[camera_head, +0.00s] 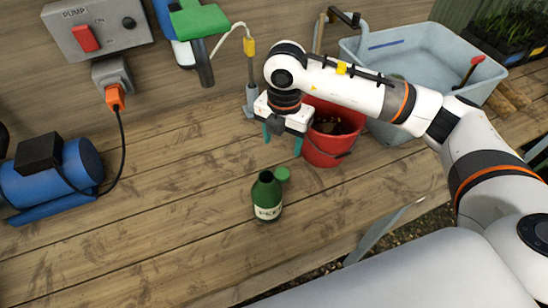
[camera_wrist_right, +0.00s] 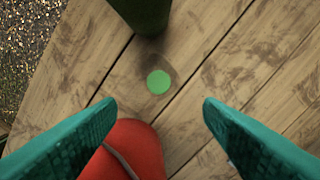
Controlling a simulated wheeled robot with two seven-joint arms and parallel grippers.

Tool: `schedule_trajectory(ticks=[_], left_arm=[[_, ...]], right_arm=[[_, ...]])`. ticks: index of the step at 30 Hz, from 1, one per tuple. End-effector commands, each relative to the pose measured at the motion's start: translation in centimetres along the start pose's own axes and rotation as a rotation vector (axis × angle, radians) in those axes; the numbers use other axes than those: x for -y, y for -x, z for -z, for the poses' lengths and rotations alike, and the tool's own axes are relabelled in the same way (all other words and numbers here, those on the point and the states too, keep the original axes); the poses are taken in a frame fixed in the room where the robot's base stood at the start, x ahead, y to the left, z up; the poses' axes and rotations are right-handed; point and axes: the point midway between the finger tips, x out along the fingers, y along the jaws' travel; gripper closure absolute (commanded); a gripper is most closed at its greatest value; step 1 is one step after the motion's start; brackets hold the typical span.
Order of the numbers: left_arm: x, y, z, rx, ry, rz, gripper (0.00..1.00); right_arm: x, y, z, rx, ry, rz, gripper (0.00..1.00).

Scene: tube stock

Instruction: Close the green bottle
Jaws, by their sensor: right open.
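An open green bottle (camera_head: 267,196) with a pale label stands upright on the wooden table, its dark mouth showing. A round green cap (camera_head: 282,173) lies just behind and right of it, apart from or very near the bottle; I cannot tell if they touch in the head view. In the right wrist view the cap (camera_wrist_right: 158,82) lies on the wood between the fingers, and part of the bottle (camera_wrist_right: 145,12) shows at the top edge, apart from the cap. My right gripper (camera_head: 282,140) is open and empty, above and behind the cap, pointing down. My left gripper is not in view.
A red bucket (camera_head: 325,151) stands close to the right of my right gripper; it also shows in the wrist view (camera_wrist_right: 140,135). A blue pump (camera_head: 70,172) is at the left and a pale blue basin (camera_head: 420,55) at the back right. The table's left-middle is clear.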

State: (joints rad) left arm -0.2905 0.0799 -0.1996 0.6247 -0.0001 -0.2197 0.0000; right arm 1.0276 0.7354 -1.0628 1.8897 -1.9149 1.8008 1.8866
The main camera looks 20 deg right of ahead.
Motion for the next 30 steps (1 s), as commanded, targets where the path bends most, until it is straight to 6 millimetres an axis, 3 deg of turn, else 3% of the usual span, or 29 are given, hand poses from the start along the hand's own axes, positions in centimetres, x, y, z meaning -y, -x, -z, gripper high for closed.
schedule_trajectory(ticks=[5, 13, 24, 30], left_arm=[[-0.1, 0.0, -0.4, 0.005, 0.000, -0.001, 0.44], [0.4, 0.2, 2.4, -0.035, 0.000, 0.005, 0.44], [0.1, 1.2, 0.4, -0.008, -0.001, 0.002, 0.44], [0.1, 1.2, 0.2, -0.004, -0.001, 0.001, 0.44]], right_arm=[[0.0, 0.0, 0.0, 0.000, 0.000, 0.000, 0.39], [0.0, -0.5, 0.0, 0.001, 0.000, -0.002, 0.39], [0.0, -6.1, 0.0, 0.002, 0.000, -0.002, 0.39], [0.0, -6.8, 0.0, 0.000, 0.001, 0.001, 0.39]])
